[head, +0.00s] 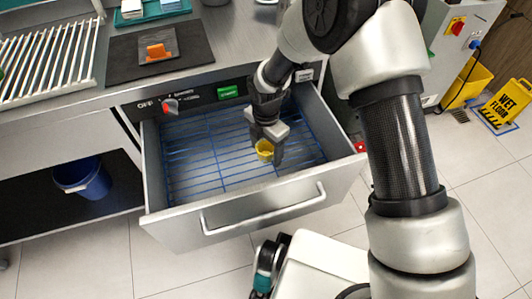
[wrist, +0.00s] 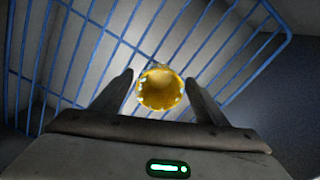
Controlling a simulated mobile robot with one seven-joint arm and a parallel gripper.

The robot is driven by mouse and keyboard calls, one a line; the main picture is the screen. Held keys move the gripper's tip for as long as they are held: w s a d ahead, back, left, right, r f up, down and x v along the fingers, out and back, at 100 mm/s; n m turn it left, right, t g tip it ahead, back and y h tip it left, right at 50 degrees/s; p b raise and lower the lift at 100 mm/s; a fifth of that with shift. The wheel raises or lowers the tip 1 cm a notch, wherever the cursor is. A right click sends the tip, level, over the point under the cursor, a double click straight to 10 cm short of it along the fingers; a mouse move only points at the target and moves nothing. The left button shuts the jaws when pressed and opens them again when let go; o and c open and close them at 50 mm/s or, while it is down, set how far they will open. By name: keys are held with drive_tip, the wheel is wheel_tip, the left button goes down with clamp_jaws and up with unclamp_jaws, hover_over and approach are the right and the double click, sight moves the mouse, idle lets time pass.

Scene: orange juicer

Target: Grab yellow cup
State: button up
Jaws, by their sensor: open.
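The yellow cup (head: 264,149) stands in the open drawer, on the blue wire rack (head: 200,155). In the wrist view the cup (wrist: 160,89) shows its open rim and hollow inside, between and slightly beyond my two fingertips. My gripper (head: 270,150) reaches down into the drawer at the cup. In the wrist view my gripper (wrist: 160,85) is open, with one finger on each side of the cup and a visible gap on both sides. Part of the cup is hidden by a finger in the head view.
The drawer's front wall and handle (head: 265,212) are nearest, with side walls around my gripper. A control panel with a red knob (head: 170,106) is above the drawer. A blue bucket (head: 82,178) stands on the lower shelf at left. A wet-floor sign (head: 507,103) stands at right.

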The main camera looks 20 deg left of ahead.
drive_tip(key=shift+c, duration=0.2)
drive_tip(key=shift+r, duration=0.1)
drive_tip(key=c, duration=1)
